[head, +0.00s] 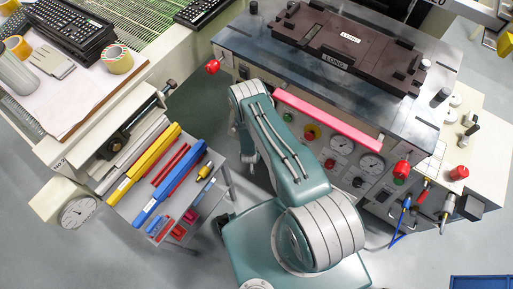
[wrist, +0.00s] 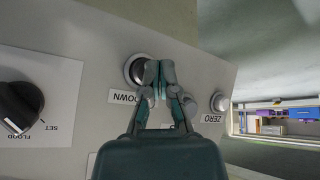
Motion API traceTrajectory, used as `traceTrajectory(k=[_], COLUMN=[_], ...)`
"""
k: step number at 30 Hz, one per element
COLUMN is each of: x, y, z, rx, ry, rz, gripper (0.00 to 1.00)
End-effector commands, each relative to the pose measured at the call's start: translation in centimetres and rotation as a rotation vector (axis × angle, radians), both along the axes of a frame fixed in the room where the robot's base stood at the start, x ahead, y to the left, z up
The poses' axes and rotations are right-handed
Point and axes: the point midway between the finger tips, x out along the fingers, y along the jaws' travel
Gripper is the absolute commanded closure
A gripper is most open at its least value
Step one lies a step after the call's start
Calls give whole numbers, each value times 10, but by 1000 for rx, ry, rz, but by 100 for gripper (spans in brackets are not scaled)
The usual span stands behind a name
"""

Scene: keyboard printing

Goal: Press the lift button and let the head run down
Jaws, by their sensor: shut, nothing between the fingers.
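In the wrist view my gripper (wrist: 159,76) is shut and empty, in front of a grey control panel. Its fingertips overlap the right edge of a dark round button with a pale ring (wrist: 134,70). The label under that button reads DOWN (wrist: 122,97). I cannot tell whether the fingertips touch it. Another round control shows partly behind the right finger, and its label is mostly covered. No label reading LIFT is legible. In the head view my arm hides the gripper. The machine (head: 340,66) carries a dark plate (head: 340,42) marked LONG. I cannot identify the head.
A button labelled ZERO (wrist: 218,102) stands right of my gripper, and a black knob (wrist: 18,106) at the left. The machine front has gauges (head: 370,165), a red bar (head: 325,118) and red knobs. A tool shelf (head: 170,190) stands left of my arm.

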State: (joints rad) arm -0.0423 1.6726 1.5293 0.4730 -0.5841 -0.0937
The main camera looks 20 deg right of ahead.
Motion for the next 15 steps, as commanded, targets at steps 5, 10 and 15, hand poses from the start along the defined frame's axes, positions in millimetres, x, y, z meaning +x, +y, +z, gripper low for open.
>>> traceTrajectory(k=[5, 10, 15], x=[-4, -4, -7], y=[5, 5, 9], z=[2, 2, 4], rx=[-1, -1, -1], ry=[0, 0, 1], rz=[0, 0, 2], gripper=[100, 100, 100])
